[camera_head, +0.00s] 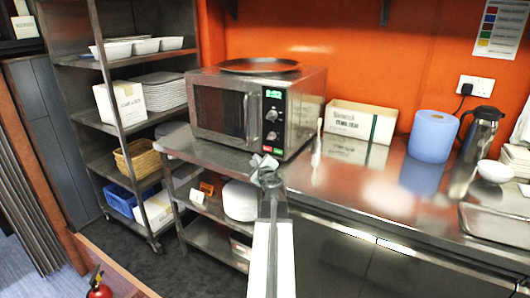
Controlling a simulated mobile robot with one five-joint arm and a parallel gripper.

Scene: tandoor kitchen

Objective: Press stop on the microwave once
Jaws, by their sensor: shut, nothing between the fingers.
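The steel microwave (222,107) stands on the metal counter with its door shut. Its control panel (272,119) is on the right of the front, with a lit green display (273,93) and two knobs below it. Small coloured buttons (272,150), red among them, sit at the panel's bottom edge; their labels are too small to read. My gripper (264,161) is shut and empty, and in the picture its tips lie just below these buttons. I cannot tell whether it touches the microwave.
A dark round pan (259,65) lies on top of the microwave. A carton (360,120), a blue paper roll (433,136) and a steel jug (480,130) stand along the wall to the right. The counter (345,180) right of the microwave is mostly clear. A shelf rack (120,86) stands left.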

